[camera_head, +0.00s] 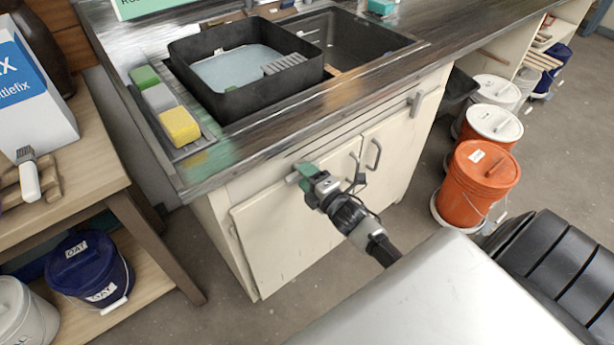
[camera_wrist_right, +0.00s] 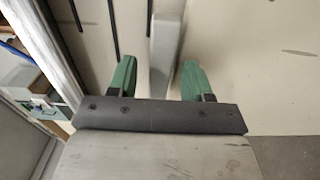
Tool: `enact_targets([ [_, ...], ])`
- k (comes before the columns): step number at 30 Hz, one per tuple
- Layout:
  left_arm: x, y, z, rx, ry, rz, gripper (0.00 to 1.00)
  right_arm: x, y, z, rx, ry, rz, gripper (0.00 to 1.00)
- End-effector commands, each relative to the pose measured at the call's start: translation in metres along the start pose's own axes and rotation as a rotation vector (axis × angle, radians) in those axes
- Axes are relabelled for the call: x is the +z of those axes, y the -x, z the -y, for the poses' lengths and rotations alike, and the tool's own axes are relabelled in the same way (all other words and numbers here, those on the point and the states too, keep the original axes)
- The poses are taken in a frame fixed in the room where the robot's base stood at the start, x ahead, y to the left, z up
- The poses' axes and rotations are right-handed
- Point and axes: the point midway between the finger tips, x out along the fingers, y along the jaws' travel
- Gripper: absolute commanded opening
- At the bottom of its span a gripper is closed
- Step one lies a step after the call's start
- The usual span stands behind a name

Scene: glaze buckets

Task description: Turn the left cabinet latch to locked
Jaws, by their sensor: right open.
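The left latch is a light grey bar (camera_wrist_right: 164,52) on the cream cabinet front. In the head view only a little of it (camera_head: 292,177) shows beside my right gripper (camera_head: 307,174), below the counter edge. In the wrist view the bar lies between the two green fingertips of my right gripper (camera_wrist_right: 157,78), with a gap on each side, closer to the right-hand finger. The gripper is open and not clamped on it. The left cabinet door (camera_head: 290,235) is closed. My left gripper is not in view.
A second grey latch (camera_head: 415,103) is above the right door, and two dark door handles (camera_head: 374,154) stand out near the gripper. A black sink tub (camera_head: 240,92) and sponges (camera_head: 180,125) are on the counter. Orange buckets (camera_head: 477,185) stand on the floor at right.

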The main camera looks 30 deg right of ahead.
Motion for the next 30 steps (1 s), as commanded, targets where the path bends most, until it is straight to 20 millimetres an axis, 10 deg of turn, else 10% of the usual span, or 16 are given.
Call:
enact_targets([
  [7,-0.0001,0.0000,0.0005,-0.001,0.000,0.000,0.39,-0.0003,-0.0003,0.0004,-0.001,-0.001,0.000,0.48],
  [17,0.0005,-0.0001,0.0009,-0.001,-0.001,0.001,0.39,-0.0003,-0.0001,0.0005,-0.001,-0.001,0.000,0.01],
  [30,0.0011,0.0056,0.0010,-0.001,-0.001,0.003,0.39,-0.0003,0.0000,-0.0002,-0.002,-0.113,0.000,0.01],
])
